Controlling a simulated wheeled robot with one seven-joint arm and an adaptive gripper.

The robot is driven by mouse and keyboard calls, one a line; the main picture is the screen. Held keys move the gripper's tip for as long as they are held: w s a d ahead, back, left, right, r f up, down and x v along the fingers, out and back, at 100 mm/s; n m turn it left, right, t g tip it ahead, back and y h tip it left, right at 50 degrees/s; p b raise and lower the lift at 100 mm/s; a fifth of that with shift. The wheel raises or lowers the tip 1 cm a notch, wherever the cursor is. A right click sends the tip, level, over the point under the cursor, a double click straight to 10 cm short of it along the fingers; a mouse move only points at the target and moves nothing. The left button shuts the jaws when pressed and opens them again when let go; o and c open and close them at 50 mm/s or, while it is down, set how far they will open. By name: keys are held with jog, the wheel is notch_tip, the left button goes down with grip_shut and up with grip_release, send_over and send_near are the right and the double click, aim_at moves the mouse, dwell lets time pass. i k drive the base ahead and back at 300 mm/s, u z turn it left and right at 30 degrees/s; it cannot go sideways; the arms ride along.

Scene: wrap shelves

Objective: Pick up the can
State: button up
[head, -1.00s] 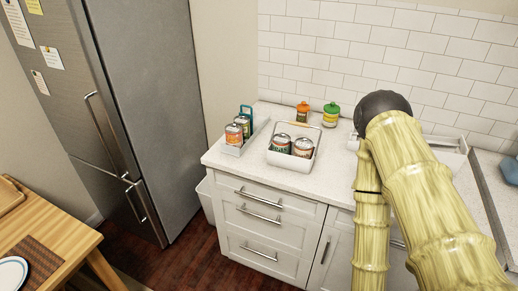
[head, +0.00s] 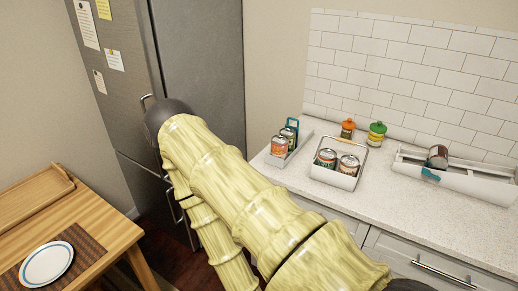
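Several cans stand on the white counter. A can with an orange label (head: 280,146) sits in the left white caddy (head: 296,151), with a darker can (head: 289,135) behind it. A green-labelled can (head: 326,158) and a brown-toned can (head: 349,165) sit side by side in the middle white basket (head: 333,179). Another can, brownish with a silvery edge (head: 437,157), rests at the long white rack on the right. Which can is meant cannot be told. My bamboo-patterned arm crosses the view, its dark joint in front of the fridge. My gripper is out of view.
An orange-lidded jar (head: 347,128) and a green-lidded jar (head: 376,135) stand at the back wall. The long white rack (head: 470,184) also holds a teal thing. A wooden table (head: 100,225) with a plate (head: 47,263) is at left. Counter between basket and rack is clear.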

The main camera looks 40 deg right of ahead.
aim_at(326, 158)
jog(key=u, duration=1.2)
jog(key=k, duration=1.15)
jog(key=z, duration=1.35)
